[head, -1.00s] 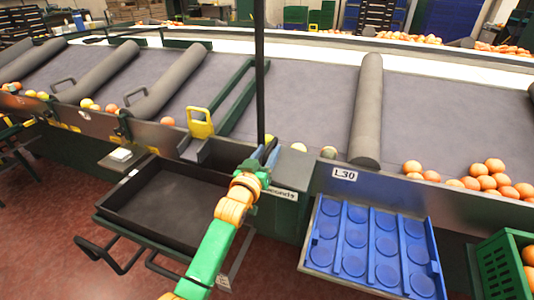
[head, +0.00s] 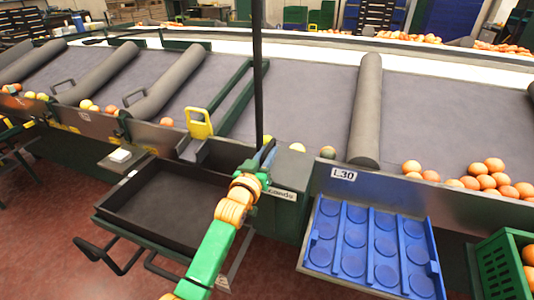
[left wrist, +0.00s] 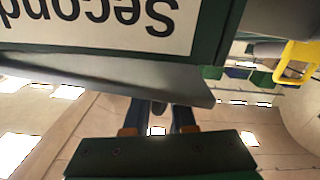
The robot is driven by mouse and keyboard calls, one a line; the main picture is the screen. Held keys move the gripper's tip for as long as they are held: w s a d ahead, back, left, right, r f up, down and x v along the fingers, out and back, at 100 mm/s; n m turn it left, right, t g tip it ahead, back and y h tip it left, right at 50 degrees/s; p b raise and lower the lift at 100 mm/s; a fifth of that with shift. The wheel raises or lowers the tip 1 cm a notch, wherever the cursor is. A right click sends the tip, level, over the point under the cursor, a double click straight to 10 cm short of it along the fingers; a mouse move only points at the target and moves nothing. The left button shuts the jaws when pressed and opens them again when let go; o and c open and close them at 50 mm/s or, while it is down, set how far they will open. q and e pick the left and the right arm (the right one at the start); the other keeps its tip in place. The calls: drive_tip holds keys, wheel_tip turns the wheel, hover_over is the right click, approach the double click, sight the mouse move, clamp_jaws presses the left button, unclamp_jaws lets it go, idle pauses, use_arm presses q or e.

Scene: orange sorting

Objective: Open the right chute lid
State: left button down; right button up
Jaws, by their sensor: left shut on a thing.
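My left gripper (head: 266,154) is at the front edge of the sorting line, just left of the "Seconds" sign (head: 282,194). Its blue fingers are shut on a small dark part of the right chute lid. In the left wrist view, the gripper (left wrist: 158,118) has a dark knob (left wrist: 158,107) between its fingers, below a grey panel edge (left wrist: 110,75). The sign (left wrist: 95,20) appears upside down there. The lid is mostly hidden behind my gripper in the head view, and I cannot tell how far it is open. My right gripper is not in view.
A yellow handle (head: 200,123) stands left of my gripper. A black tray (head: 140,205) lies below it. A blue tray (head: 330,268) and a green crate (head: 495,262) with oranges are at the right. A thin black post (head: 259,70) rises behind my gripper.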

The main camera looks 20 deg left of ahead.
use_arm(q)
drive_tip(key=shift+r, duration=0.45)
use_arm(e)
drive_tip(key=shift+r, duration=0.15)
